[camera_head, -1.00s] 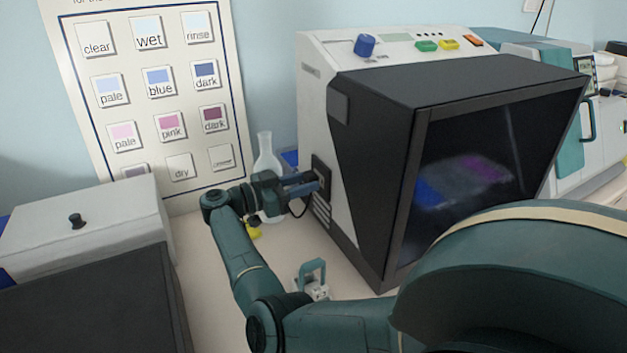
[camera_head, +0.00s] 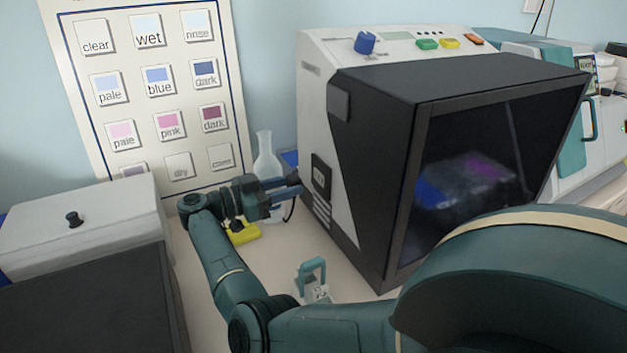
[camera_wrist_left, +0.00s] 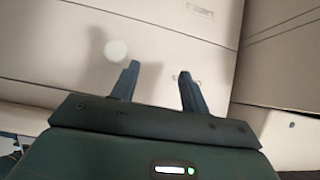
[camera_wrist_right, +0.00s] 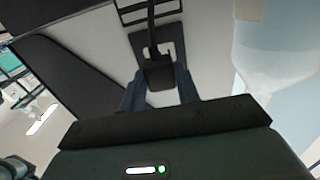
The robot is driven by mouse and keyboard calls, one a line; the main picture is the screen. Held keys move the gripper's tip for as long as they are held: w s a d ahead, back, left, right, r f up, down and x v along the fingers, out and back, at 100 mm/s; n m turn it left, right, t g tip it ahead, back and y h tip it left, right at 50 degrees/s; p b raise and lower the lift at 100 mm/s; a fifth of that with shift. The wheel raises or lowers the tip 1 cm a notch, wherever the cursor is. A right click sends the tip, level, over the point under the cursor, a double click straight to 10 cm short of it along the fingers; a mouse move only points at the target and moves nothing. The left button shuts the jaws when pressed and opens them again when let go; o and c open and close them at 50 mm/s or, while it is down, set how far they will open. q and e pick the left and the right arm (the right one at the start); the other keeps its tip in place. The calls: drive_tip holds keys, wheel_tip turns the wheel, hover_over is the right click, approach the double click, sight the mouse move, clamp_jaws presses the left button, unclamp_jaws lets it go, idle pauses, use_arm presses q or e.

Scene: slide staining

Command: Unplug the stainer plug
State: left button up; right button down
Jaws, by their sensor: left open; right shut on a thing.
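The stainer (camera_head: 312,125) is a large pale machine with a black hood. A dark socket plate (camera_head: 321,178) is on its left side. My right gripper (camera_head: 297,188) is left of that plate, with a visible gap between them. In the right wrist view it is shut on the black stainer plug (camera_wrist_right: 158,74), whose dark cord runs up from it. The socket plate (camera_wrist_right: 177,48) shows behind the plug there. My left gripper (camera_wrist_left: 159,72) is open and empty over pale panelled surfaces; it is outside the head view.
A clear flask (camera_head: 266,160) stands behind my right gripper. A yellow object (camera_head: 244,234) lies below my right wrist. A teal-handled item (camera_head: 313,275) is on the bench in front of the stainer. A grey box (camera_head: 90,225) is at left.

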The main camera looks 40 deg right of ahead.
drive_tip(key=shift+w+a, duration=0.2)
drive_tip(key=shift+a, duration=0.45)
drive_tip(key=shift+r, duration=0.1)
